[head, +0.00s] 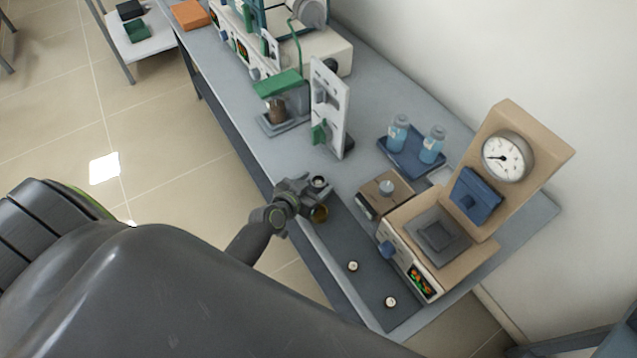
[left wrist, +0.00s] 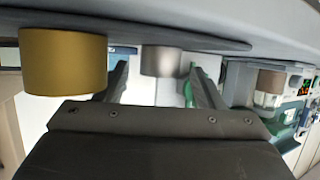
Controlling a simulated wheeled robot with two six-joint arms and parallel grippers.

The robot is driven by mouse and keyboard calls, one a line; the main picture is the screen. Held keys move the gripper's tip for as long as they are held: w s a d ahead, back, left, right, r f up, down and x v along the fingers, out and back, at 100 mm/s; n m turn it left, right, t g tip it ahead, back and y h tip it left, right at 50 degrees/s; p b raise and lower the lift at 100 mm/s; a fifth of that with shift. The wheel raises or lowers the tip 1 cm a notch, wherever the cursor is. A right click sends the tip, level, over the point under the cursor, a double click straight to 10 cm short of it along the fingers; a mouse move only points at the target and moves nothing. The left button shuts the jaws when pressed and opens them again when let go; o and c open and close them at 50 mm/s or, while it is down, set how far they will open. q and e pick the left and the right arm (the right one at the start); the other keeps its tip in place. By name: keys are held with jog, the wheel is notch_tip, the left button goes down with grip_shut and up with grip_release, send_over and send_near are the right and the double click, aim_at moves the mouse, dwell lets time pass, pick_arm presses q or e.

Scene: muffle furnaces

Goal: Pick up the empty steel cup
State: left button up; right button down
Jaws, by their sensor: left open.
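The steel cup (left wrist: 161,60) shows in the left wrist view, where the picture is upside down and the bench top runs along the upper edge. It lies between my two open fingers in that picture; I see no clear contact. In the head view the steel cup (head: 319,181) shows only its small round top, beside my left gripper (head: 308,193). A brass-coloured cup (left wrist: 62,62) stands just outside one finger; in the head view this brass cup (head: 320,214) is partly hidden. My right gripper is out of view.
A dark mat (head: 365,245) bears two small pale round items (head: 353,266). To the right stands an open furnace (head: 440,240) with a dial. A blue tray (head: 405,163) with two bottles and an upright white panel (head: 330,105) stand farther back.

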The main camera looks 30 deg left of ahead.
pick_arm(q)
jog(key=c, duration=1.1)
